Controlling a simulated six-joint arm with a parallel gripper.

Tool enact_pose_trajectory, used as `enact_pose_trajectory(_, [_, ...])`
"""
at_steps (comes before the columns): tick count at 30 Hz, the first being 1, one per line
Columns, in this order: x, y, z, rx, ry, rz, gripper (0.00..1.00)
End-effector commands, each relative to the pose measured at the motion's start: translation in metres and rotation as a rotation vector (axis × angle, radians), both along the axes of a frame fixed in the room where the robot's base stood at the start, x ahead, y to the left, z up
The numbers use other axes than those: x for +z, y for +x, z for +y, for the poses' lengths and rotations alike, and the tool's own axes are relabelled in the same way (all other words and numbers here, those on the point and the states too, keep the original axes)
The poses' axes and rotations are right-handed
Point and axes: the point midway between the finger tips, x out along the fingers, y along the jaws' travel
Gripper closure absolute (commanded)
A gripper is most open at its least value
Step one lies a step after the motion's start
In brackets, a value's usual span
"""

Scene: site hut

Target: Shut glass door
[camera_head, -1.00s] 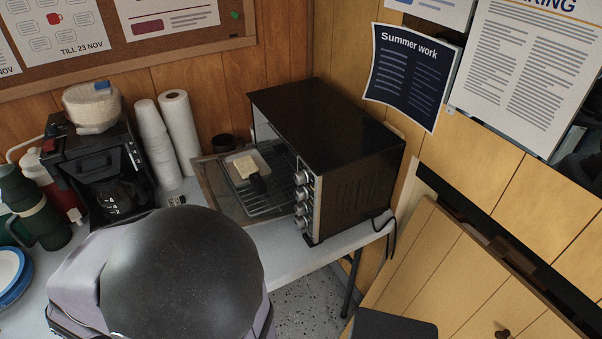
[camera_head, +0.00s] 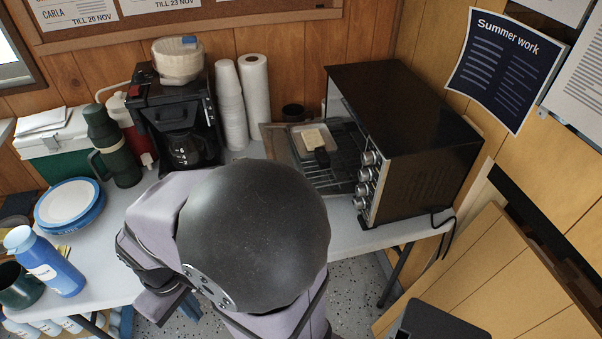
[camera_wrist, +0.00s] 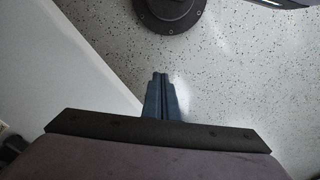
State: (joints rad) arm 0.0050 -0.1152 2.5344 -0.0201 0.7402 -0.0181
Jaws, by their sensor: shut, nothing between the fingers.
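The toaster oven (camera_head: 425,125) is a dark box with a row of knobs, at the back right of the table in the head view. Its glass door (camera_head: 273,142) is open, folded down toward the left. A wire rack (camera_head: 330,178) sticks out over it, bearing a small light tray (camera_head: 298,150) with a pale item. A dark handle-like piece lies beside the item. My arm hides the near part of the door. My gripper (camera_head: 182,305) is low, left of and nearer than the oven, well apart from the door. In the wrist view its blue fingers (camera_wrist: 160,78) are together over the speckled floor, empty.
A coffee maker (camera_head: 180,125), stacked cups (camera_head: 230,105) and a paper roll (camera_head: 255,100) stand left of the oven. A green flask (camera_head: 112,150), blue-rimmed plates (camera_head: 68,203) and a blue bottle (camera_head: 48,265) are on the left. A wooden panel (camera_head: 500,275) is at right.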

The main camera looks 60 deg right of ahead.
Motion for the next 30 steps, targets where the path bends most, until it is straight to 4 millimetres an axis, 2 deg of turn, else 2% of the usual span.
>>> enact_pose_trajectory(5, [0.005, 0.018, -0.026, 0.122, -0.064, 0.091, 1.0])
enact_pose_trajectory(8, [0.01, 0.033, -0.054, 0.234, -0.124, 0.186, 1.0])
enact_pose_trajectory(18, [0.034, 0.084, -0.186, 0.575, -0.332, 0.644, 1.0])
enact_pose_trajectory(21, [0.043, 0.093, -0.217, 0.626, -0.368, 0.769, 1.0])
enact_pose_trajectory(25, [0.052, 0.1, -0.244, 0.662, -0.395, 0.892, 1.0])
enact_pose_trajectory(30, [0.059, 0.104, -0.261, 0.677, -0.409, 0.973, 1.0])
